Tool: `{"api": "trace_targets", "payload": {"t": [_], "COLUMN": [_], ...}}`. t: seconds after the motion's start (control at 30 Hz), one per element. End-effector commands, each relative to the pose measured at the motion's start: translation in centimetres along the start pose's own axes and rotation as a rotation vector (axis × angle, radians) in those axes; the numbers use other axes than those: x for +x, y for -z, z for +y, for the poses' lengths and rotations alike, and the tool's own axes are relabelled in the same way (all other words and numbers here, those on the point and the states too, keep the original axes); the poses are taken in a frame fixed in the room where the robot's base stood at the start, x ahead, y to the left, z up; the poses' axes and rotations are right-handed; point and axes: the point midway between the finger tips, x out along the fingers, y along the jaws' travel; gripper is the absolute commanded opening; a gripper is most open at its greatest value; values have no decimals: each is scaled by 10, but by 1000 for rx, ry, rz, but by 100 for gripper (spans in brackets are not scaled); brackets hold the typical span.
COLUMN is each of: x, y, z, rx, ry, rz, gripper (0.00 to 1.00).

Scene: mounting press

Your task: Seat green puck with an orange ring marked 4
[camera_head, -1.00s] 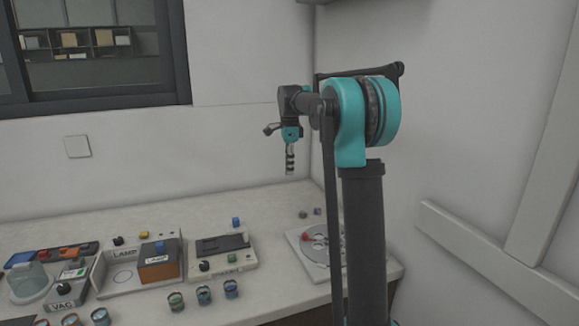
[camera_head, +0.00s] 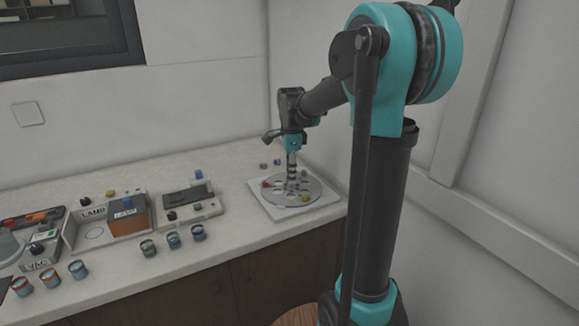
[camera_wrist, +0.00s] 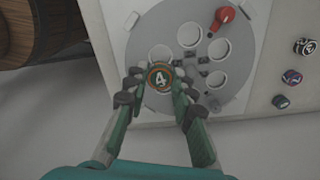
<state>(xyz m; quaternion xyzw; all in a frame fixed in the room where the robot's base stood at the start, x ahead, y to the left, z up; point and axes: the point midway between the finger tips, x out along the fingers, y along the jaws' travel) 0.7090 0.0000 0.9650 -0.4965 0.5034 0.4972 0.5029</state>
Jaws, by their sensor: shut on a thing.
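My gripper (camera_wrist: 160,92) is shut on a green puck with an orange ring marked 4 (camera_wrist: 160,78), its face toward the wrist camera. A round grey disc (camera_wrist: 146,46) with several round holes lies behind the puck in the wrist view. The puck overlaps the disc's lower part, and I cannot tell whether it touches a hole or hovers above. In the head view my gripper (camera_head: 291,177) points down over the disc (camera_head: 312,190); the puck is too small to make out there.
The disc sits on a white square base (camera_head: 326,204) with a red knob (camera_wrist: 222,18). Several small pucks (camera_wrist: 292,77) lie beside the base. A wall is behind.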

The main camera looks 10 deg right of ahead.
Motion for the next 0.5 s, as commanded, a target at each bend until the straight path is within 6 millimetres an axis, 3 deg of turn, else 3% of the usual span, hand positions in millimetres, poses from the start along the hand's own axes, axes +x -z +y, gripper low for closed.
{"api": "trace_targets", "payload": {"t": [0.5], "x": [25], "y": [0], "z": [0], "rx": [0], "ry": [0], "rz": [0], "gripper": [0]}}
